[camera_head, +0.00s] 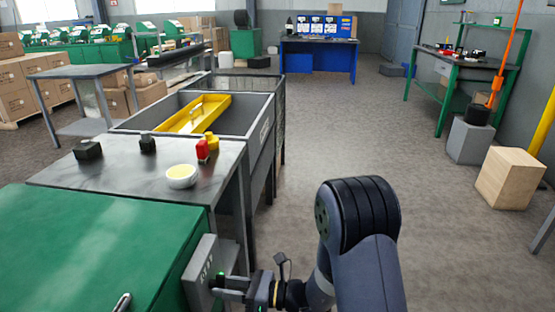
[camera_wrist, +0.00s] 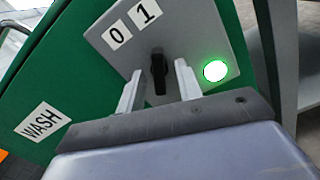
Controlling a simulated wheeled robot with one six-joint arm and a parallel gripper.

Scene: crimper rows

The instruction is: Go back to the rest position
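My gripper (camera_head: 232,288) is low in the head view, in front of a grey switch box on the side of the green machine (camera_head: 95,240). In the wrist view its two fingers (camera_wrist: 158,82) stand apart on either side of a black rotary knob (camera_wrist: 158,68), with gaps visible at both sides. The grey switch panel (camera_wrist: 196,38) carries the labels 0 and 1 and a lit green lamp (camera_wrist: 215,71). Exactly which label the knob points to, I cannot tell. A "WASH" label (camera_wrist: 42,121) is on the green side. My gripper holds nothing.
A grey table (camera_head: 110,178) beyond the machine carries a white bowl (camera_head: 181,176) and small red, yellow and dark items. A sink-like basin with a yellow tray (camera_head: 195,113) stands behind. Open floor (camera_head: 340,130) lies to the right; a wooden box (camera_head: 510,178) stands far right.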

